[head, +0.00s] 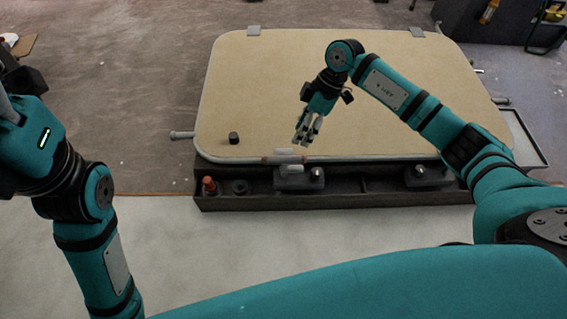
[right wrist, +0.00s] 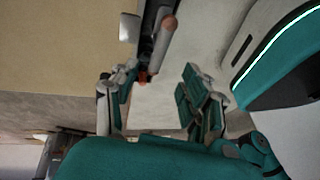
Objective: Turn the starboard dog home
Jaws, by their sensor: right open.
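A large beige hatch lid (head: 380,125) with a pale rim lies in front of me. Two grey dog-like fittings stand along its near edge, one left of centre (head: 290,182) and one at the right (head: 428,178), each with a shiny round stud. The frames do not label which is starboard. A pale bar with brownish ends (head: 283,159) lies by the left-of-centre fitting. My right gripper (head: 306,138) is open and empty above the lid, near that fitting. In the right wrist view its fingers are apart (right wrist: 160,105). My left gripper is out of view.
A dark trough (head: 355,190) runs along the lid's near side. A red-topped piece (head: 209,186) and a dark ring (head: 240,187) sit at its left end. A small black knob (head: 233,138) stands on the lid. The lid's middle is otherwise clear.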

